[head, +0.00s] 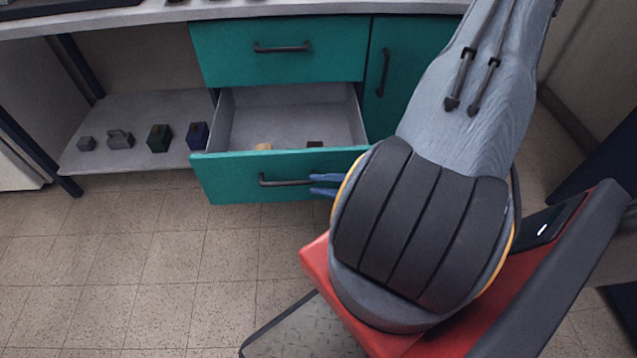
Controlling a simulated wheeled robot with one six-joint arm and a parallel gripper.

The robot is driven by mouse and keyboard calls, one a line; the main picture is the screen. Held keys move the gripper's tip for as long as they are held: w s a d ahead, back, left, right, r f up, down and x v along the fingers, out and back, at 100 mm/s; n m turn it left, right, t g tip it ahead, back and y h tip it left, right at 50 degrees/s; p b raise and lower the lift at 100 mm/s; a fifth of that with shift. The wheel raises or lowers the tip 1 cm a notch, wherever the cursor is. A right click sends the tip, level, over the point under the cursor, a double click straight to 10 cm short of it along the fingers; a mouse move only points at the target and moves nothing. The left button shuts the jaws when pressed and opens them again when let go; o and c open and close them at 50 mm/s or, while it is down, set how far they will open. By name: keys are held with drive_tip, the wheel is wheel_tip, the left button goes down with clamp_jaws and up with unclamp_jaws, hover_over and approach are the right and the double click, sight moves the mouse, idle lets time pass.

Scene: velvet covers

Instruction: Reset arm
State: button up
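My gripper (316,184) shows as two blue fingertips at the right end of the handle (284,182) of the lower teal drawer (225,185). A gap shows between the fingers, so it looks open. I cannot tell whether they touch the handle. My arm (480,110) comes down from the top right, and its large dark-ribbed joint (420,225) hides the rest of the gripper. The lower drawer is pulled out, with a small tan item (263,146) and a small dark item (314,144) inside near its front.
The upper drawer (280,60) and the teal cupboard door (405,75) to its right are shut. A low grey shelf (130,165) at left bears several small block-like objects. A counter (200,12) runs above. The tiled floor (130,270) at front left is clear.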

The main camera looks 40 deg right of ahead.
idle(0.4)
drive_tip(key=s+a+r+n+g+h, duration=0.3)
drive_tip(key=a+r+n+g+h, duration=0.25)
drive_tip(key=a+r+n, duration=0.6)
drive_tip(key=s+a+r+n+g+h, duration=0.2)
drive_tip(key=a+r+n+g+h, duration=0.2)
drive_tip(key=a+r+n+g, duration=0.75)
drive_tip(key=d+r+m+t+p, duration=0.2)
drive_tip(key=d+r+p, duration=0.3)
drive_tip(key=r+p, duration=0.3)
drive_tip(key=d+r+m+t+p, duration=0.2)
drive_tip(key=d+r+m+p, duration=0.2)
drive_tip(key=r+p, duration=0.5)
drive_tip(key=d+p, duration=0.1)
drive_tip(key=p, duration=0.2)
drive_tip(key=shift+t, duration=0.4)
